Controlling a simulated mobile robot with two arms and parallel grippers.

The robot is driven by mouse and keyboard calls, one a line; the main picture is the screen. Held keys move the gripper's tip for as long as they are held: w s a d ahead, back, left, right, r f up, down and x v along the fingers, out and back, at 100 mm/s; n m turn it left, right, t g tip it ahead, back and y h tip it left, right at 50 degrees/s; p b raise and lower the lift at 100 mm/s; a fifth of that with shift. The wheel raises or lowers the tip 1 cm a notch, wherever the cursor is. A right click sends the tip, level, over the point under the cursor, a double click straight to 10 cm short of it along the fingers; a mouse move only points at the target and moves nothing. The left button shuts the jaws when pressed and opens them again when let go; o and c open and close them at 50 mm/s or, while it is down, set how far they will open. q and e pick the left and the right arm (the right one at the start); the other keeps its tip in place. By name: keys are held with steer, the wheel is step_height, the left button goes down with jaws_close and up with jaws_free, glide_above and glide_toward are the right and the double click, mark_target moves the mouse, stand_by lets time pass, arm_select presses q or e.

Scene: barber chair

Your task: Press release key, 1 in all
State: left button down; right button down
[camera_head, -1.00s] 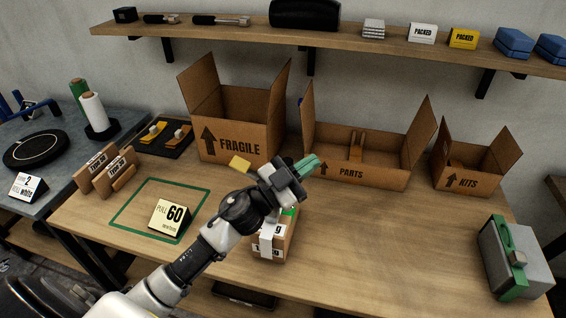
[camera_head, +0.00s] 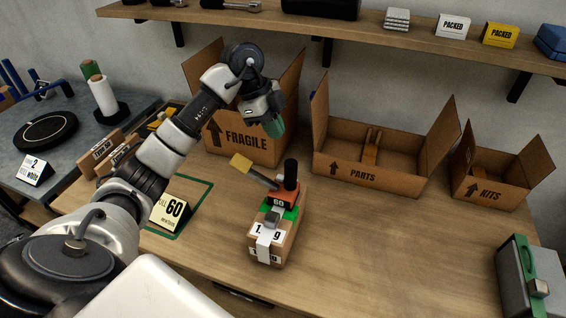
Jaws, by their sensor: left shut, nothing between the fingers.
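A small cardboard box (camera_head: 282,245) with white labels stands on the table, a white strap (camera_head: 263,245) over it. On top sits an orange and black tool (camera_head: 285,197) marked 60, with a yellow-ended lever (camera_head: 241,162), an upright black knob (camera_head: 291,168), a grey part (camera_head: 272,218) and a green piece at its base. Which part is the release key I cannot tell. My left gripper (camera_head: 273,126) is shut and empty, green fingertips down, in front of the FRAGILE carton and above the tool, apart from it. My right gripper is not in view.
Open cartons stand at the back: FRAGILE (camera_head: 251,153), PARTS (camera_head: 366,178) and KITS (camera_head: 487,192). A grey and green case (camera_head: 530,278) sits at right. The table right of the box is clear.

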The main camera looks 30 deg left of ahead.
mark_target(280, 176)
arm_select(q)
steer(key=shift+s+a+r+n+y, duration=0.1)
steer(key=shift+a+r+n+y, duration=0.2)
steer(key=shift+a, duration=0.35)
steer(key=shift+s+a+r+n+y, duration=0.1)
steer(key=shift+a+r+n+y, duration=0.15)
steer(key=shift+a, duration=0.35)
steer(key=shift+f, duration=0.15)
steer(key=x, duration=0.4)
steer(key=p+x, duration=0.1)
steer(key=x, duration=0.7)
steer(key=shift+s+a+f, duration=0.25)
steer(key=shift+a+f, duration=0.05)
steer(key=shift+f, duration=0.1)
steer(key=shift+f+p, duration=0.3)
steer(key=shift+f, duration=0.3)
